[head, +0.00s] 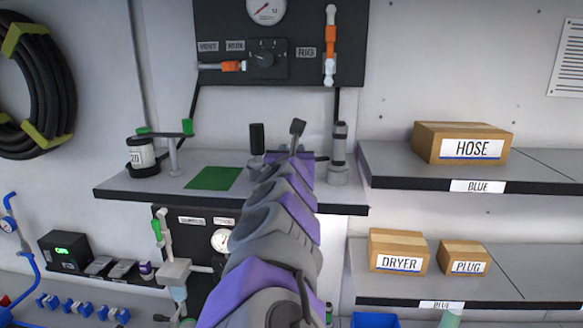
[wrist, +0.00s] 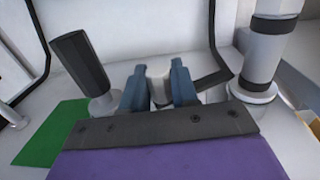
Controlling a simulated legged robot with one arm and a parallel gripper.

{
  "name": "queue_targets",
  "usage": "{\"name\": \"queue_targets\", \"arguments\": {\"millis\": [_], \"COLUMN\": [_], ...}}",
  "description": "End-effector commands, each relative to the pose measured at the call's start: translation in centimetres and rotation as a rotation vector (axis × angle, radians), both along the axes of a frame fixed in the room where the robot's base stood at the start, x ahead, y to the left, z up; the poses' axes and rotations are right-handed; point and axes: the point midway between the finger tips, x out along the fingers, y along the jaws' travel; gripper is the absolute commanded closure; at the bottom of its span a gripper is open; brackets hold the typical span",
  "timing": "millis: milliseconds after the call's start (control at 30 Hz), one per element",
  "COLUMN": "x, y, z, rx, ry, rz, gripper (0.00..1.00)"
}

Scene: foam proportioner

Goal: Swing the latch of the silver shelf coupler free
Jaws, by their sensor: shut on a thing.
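My gripper (wrist: 158,92) is in the wrist view, its two blue-grey fingers shut on a small pale grey piece (wrist: 158,70) that shows between them. It seems to be part of the silver coupler on the shelf, but I cannot tell whether it is the latch. A dark bar (wrist: 213,80) runs right from beside the fingers. A black handle on a silver base (wrist: 80,60) stands apart to the left; the black handle also shows in the head view (head: 257,138). In the head view my arm hides most of the coupler and the fingertips.
A silver cylinder with black bands (wrist: 270,50) stands close on the right, also in the head view (head: 338,150). A green mat (head: 212,178) lies left on the shelf (head: 120,192). A white canister (head: 142,155) stands farther left. The gauge panel (head: 290,75) is above.

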Motion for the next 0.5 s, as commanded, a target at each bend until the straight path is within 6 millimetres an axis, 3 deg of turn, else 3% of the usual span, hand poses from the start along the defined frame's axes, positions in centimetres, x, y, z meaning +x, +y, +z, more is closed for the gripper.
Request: {"name": "queue_targets", "arguments": {"millis": [500], "x": [-0.86], "y": [-0.64], "z": [-0.33], "rx": [0.001], "ry": [-0.005], "rz": [0.203], "gripper": [1.00]}}
